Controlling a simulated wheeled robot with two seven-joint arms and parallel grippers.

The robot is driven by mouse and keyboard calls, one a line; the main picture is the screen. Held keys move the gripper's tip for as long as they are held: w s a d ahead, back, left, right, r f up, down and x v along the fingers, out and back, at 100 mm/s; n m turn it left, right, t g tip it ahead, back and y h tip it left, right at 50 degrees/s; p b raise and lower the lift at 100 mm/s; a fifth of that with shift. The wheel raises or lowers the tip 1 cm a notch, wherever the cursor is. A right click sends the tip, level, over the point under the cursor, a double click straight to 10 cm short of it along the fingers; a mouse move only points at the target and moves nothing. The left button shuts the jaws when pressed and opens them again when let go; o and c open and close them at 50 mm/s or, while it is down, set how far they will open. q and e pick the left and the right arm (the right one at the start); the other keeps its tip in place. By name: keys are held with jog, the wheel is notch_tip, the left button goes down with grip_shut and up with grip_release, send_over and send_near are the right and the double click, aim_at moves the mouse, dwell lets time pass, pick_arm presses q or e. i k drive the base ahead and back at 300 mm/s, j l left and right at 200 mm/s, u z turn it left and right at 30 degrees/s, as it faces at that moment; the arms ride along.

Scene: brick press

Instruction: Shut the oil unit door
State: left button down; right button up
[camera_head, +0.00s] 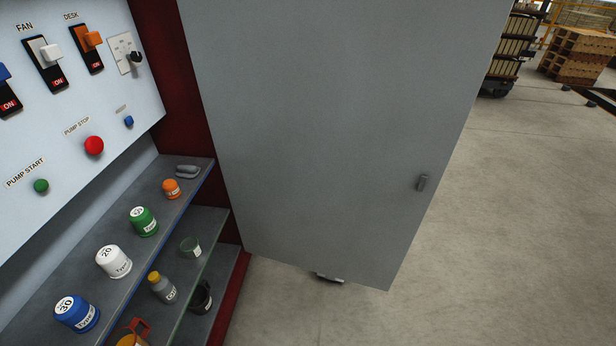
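The oil unit door (330,130) is a large flat grey panel in the middle of the head view. It stands open, hinged along its left edge at the dark red cabinet frame (190,95), and swings out to the right. The oil unit's inside shows to the left of the door. Neither of my grippers can be made out in the view. A small dark and light piece shows under the door's bottom edge; I cannot tell what it is.
A control panel (75,115) with switches and buttons is at upper left. Below it, shelves (60,270) hold blue, white, green and orange containers (172,188), a bottle and jugs. Concrete floor (520,240) is clear at right. Pallets (578,55) stand far back right.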

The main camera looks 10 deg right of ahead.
aim_at(326, 118)
jog(key=i+l, duration=0.15)
jog(key=l, duration=0.25)
jog(key=i+l, duration=0.15)
jog(key=l, duration=0.25)
jog(key=i+l, duration=0.15)
jog(key=l, duration=0.25)
jog(key=i+l+z, duration=0.1)
jog(key=l, duration=0.3)
